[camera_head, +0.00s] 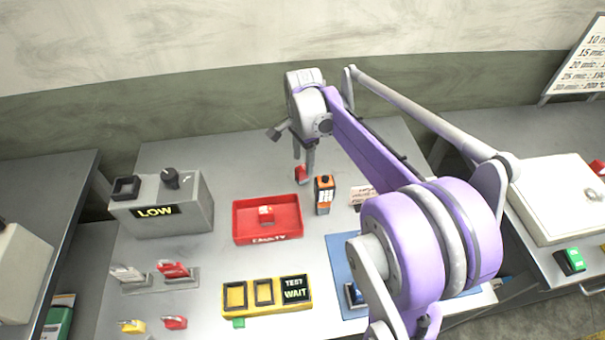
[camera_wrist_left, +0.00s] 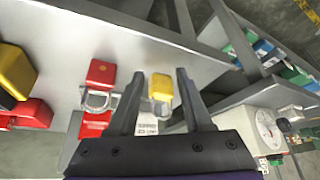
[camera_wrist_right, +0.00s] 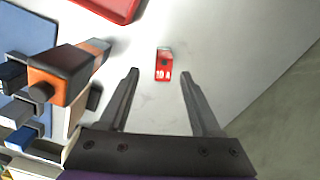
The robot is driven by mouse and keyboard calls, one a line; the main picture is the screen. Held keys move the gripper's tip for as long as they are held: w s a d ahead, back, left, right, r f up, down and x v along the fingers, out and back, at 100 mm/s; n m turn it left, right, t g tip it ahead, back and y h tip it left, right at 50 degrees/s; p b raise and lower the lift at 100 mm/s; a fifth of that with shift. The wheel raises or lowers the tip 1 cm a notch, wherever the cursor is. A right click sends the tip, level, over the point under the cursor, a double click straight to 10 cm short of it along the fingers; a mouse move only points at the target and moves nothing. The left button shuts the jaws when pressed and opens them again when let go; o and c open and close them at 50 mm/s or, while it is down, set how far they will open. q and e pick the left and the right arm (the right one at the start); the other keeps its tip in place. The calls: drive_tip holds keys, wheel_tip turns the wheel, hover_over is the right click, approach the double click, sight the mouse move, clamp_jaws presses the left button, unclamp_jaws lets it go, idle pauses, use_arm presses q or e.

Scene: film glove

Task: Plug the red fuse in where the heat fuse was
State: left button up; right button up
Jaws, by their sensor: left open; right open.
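A small red fuse (camera_wrist_right: 163,66) marked "10 A" lies on the grey bench, ahead of and between my right fingertips in the right wrist view. It also shows in the head view (camera_head: 302,174), just below the fingertips. My right gripper (camera_head: 303,158) is open and empty, pointing down; whether it touches the fuse I cannot tell. A grey box (camera_head: 185,215) with a "LOW" display has a black square socket (camera_head: 125,188), seemingly empty, and a black knob (camera_head: 171,178). My left gripper (camera_wrist_left: 160,74) is open and empty; it is outside the head view.
A red "FAULTY" tray (camera_head: 243,235) holds a small red piece (camera_head: 266,214). An orange-black device (camera_head: 324,196) stands just right of the fuse. A yellow tester (camera_head: 250,308) reads "TEST WAIT". A blue mat (camera_head: 337,258) and red and yellow padlocks (camera_head: 174,322) are nearer the front.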

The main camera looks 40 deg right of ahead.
sight(302, 168)
drive_tip(key=f, duration=0.4)
drive_tip(key=shift+w+f, duration=0.25)
drive_tip(key=shift+f, duration=0.15)
clamp_jaws()
